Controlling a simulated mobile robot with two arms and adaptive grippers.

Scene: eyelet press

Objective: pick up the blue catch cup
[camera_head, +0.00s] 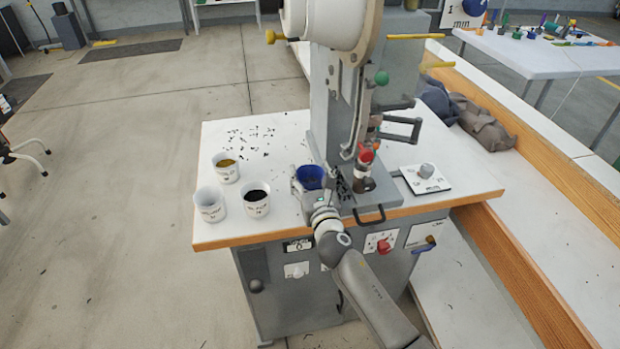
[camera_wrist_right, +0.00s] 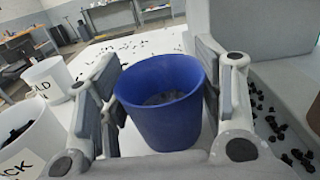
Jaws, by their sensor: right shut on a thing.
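The blue catch cup (camera_head: 309,177) is near the front of the white table, just left of the press (camera_head: 335,110). My right gripper (camera_head: 316,183) is around the cup from the front. In the right wrist view the blue cup (camera_wrist_right: 162,105) stands upright between the two gripper fingers, and the gripper is shut on it. Small dark bits show inside the cup. I cannot tell whether its bottom touches the table. My left gripper is not in view.
Three white cups stand left of the blue cup: one with yellowish contents (camera_head: 227,170), one with black contents (camera_head: 256,204) and one at the table's left edge (camera_head: 210,206). Black bits lie scattered on the table (camera_head: 290,130).

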